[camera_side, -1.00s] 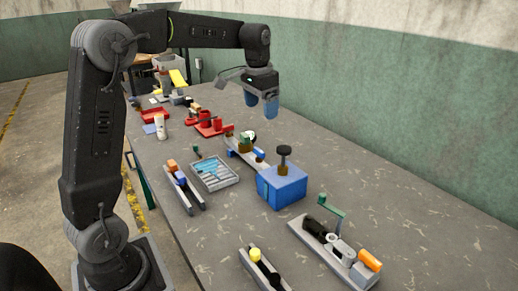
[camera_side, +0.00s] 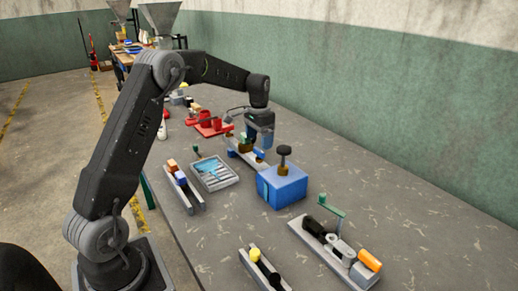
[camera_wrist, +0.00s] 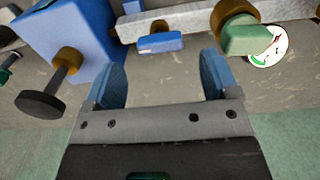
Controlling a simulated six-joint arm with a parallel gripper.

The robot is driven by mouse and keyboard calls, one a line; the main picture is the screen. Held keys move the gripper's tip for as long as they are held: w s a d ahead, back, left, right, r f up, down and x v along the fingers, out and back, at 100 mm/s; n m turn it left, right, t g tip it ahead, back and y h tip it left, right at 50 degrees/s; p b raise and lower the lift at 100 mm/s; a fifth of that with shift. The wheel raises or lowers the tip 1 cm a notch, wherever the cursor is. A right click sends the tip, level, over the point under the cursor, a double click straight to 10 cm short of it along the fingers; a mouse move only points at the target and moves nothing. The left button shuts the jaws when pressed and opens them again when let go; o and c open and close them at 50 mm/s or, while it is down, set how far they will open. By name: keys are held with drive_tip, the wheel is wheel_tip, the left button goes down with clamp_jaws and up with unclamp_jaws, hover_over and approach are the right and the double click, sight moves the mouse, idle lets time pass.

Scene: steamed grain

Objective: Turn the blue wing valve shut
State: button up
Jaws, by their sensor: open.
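The blue wing valve (camera_wrist: 155,43) shows in the wrist view as a flat blue handle in front of a brass body (camera_wrist: 160,27) on a pale bar (camera_wrist: 185,20). In the side view, the blue handle (camera_side: 260,154) is partly covered by my gripper (camera_side: 262,140), which hangs just above and behind it. In the wrist view, my gripper (camera_wrist: 161,62) is open and empty. Its two blue fingers point towards the valve, one to each side of it, and the handle lies a little beyond their tips. I see no contact.
In the wrist view, a green handle on brass (camera_wrist: 248,38) and a white dial (camera_wrist: 267,46) stand right of the valve. A blue box (camera_wrist: 70,28) with a dark knob (camera_wrist: 40,104) stands left. The table behind the bar is clear.

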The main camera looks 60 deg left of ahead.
sight(259, 150)
drive_tip(key=shift+f, duration=2.05)
drive_tip(key=shift+c, duration=0.2)
drive_tip(key=c, duration=0.9)
